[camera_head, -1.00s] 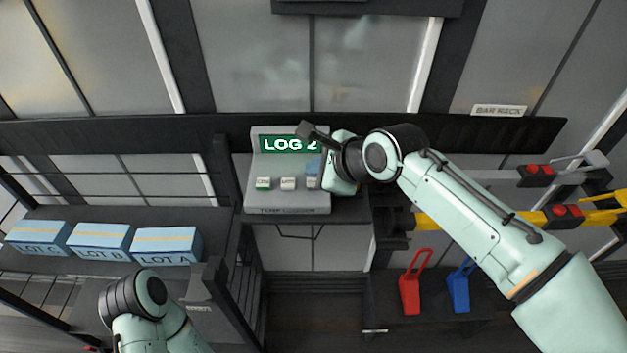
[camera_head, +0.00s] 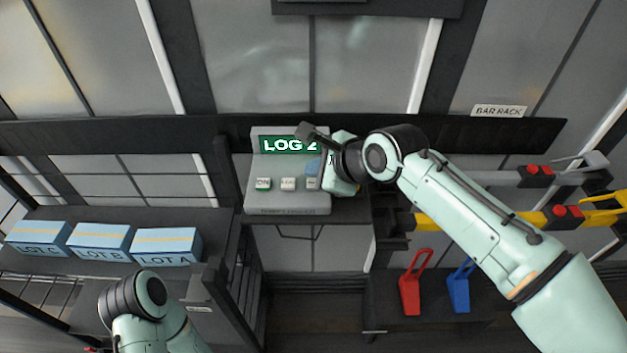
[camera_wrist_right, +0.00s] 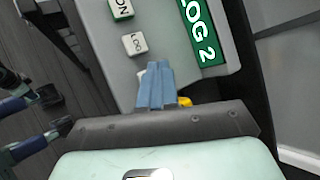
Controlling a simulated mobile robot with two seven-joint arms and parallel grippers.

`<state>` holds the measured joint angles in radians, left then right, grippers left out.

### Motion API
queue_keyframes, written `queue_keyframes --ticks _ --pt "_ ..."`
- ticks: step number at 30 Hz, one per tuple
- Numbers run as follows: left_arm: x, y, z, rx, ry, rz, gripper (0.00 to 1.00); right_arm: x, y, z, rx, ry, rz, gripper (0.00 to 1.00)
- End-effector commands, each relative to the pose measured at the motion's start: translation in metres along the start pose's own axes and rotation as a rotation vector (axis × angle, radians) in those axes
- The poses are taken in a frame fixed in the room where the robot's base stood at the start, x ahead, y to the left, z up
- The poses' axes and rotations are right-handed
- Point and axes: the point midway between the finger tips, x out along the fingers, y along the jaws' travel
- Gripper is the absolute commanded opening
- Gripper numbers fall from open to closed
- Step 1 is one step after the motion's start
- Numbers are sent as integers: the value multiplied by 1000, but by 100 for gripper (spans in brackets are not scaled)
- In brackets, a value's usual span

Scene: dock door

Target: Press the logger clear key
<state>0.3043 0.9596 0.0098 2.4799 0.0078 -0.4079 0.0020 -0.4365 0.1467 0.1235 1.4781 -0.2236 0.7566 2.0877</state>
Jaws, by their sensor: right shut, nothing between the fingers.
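The logger (camera_head: 252,195) is a grey sloped console on a dark shelf, with a green screen (camera_head: 282,145) reading LOG 2. Along its front are an ON key (camera_head: 263,184), a LOG key (camera_head: 288,184) and a third pale key (camera_head: 312,184) whose label I cannot read. My right gripper (camera_head: 313,168) has blue fingers, shut and empty, over the right side of the console. In the right wrist view the fingers (camera_wrist_right: 156,85) partly cover the third key (camera_wrist_right: 141,75); I cannot tell whether they touch it. My left arm shows at the lower left, its gripper out of view.
Blue lot boxes (camera_head: 101,240) sit on a shelf at the left. Red (camera_head: 410,290) and blue (camera_head: 460,288) handled items are at the lower right. A bar rack with a yellow bar (camera_head: 480,222) is at the right. A small yellow part (camera_wrist_right: 185,101) shows beside the fingers.

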Motion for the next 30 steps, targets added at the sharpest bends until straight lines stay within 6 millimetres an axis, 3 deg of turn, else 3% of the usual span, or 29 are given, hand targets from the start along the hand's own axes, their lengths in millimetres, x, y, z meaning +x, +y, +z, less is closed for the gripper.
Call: queue_keyframes --ticks 30 --pt "3 -1 0 0 -1 0 43 6 4 -4 0 0 0 0"
